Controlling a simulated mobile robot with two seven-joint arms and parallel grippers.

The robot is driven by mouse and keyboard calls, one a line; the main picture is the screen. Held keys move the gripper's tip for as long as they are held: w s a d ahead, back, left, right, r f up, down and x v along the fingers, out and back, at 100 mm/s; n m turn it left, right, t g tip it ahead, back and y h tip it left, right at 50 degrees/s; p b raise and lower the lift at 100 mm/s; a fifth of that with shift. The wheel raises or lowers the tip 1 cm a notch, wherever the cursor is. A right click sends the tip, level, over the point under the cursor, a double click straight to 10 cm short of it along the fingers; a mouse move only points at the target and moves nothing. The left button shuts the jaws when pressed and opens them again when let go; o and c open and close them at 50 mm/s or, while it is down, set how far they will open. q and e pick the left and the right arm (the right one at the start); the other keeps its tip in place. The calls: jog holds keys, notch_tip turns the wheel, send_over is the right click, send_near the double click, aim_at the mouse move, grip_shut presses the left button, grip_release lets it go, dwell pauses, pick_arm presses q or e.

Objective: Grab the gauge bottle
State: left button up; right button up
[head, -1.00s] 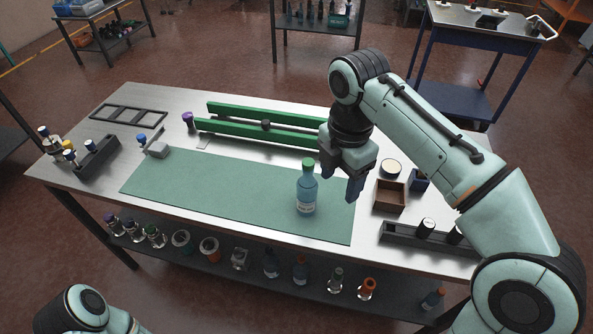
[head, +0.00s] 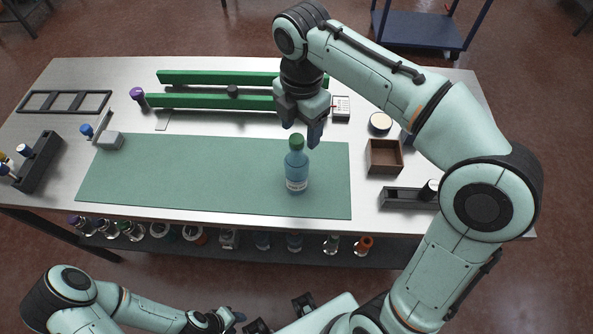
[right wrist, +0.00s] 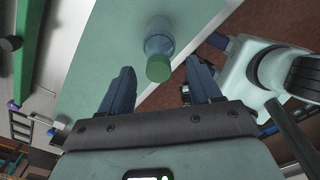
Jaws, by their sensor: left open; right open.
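The gauge bottle, which I take to be the blue bottle with a green cap (head: 297,172), stands upright on the green mat (head: 180,175), near the mat's right end. A pale label band shows low on it. My right gripper (head: 302,132) is open and empty, just behind and above the cap in the head view. In the right wrist view, the bottle (right wrist: 159,48) shows cap-first beyond the open fingers (right wrist: 161,82), roughly in line with the gap and apart from both. My left gripper (head: 236,319) is low at the front, away from the table, open and partly hidden.
Green rails (head: 205,101) lie behind the mat. A brown open box (head: 384,157), a round pale-topped item (head: 380,123) and a dark rack (head: 402,198) stand to the right. A grey clamp-like block (head: 110,140) stands left. Several bottles fill the shelf below. The mat's left and middle are clear.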

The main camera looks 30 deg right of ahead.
aim_at(297, 138)
jog(key=f, duration=0.3)
jog(key=f+b, duration=0.1)
jog(key=f, duration=0.1)
jog(key=shift+a+f, duration=0.35)
jog(key=shift+a, duration=0.05)
grip_shut()
jog(key=shift+r, duration=0.15)
